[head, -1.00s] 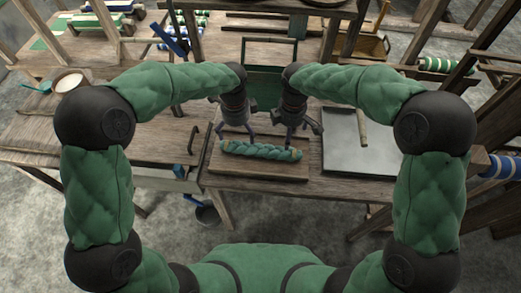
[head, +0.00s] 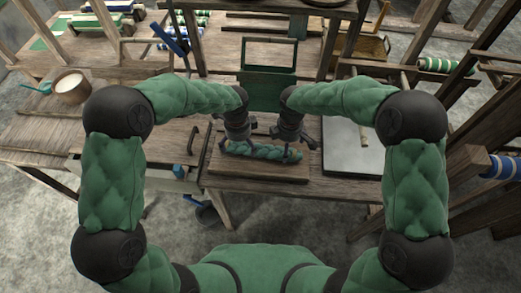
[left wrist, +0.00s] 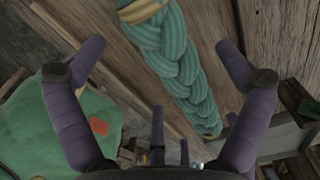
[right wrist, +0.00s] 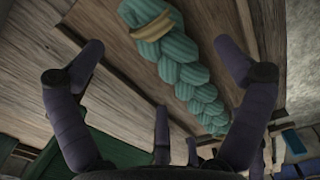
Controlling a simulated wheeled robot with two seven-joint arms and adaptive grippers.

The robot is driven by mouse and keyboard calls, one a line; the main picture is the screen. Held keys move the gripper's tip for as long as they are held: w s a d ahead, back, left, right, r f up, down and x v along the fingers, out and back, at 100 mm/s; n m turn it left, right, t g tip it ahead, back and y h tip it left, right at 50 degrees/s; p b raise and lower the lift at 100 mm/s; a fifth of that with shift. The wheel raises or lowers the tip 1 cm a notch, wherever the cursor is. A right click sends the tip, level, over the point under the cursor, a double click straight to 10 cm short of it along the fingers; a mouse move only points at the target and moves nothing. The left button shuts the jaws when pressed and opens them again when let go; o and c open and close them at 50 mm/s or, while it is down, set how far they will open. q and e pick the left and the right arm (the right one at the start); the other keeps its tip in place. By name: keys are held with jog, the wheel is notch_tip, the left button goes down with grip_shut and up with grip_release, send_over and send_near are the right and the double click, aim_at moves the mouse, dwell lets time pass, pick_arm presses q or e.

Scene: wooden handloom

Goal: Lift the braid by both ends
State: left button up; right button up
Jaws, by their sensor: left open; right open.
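The green braid (head: 264,152) lies on a wooden board (head: 255,173) on the table in front of me. My left gripper (head: 238,148) is open over the braid's left part. In the left wrist view the braid (left wrist: 181,63) passes between its spread fingers, with a tan tie near the top edge. My right gripper (head: 299,149) is open over the braid's right end. In the right wrist view the braid (right wrist: 182,66) and a tan tie (right wrist: 153,26) show between its open fingers. The grippers partly hide both ends in the head view. I cannot tell whether any finger touches the braid.
A grey metal tray (head: 352,160) lies right of the board. A green panel (head: 263,92) stands behind the grippers. A pale round bowl (head: 72,87) is at the far left. Loom posts rise at both sides. The table in front of the board is clear.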

aim_at(240, 147)
pick_arm(q)
jog(key=shift+f, duration=1.5)
pick_arm(e)
jog(key=shift+f, duration=1.5)
pick_arm(q)
jog(key=c, duration=1.5)
pick_arm(e)
jog(key=c, duration=1.5)
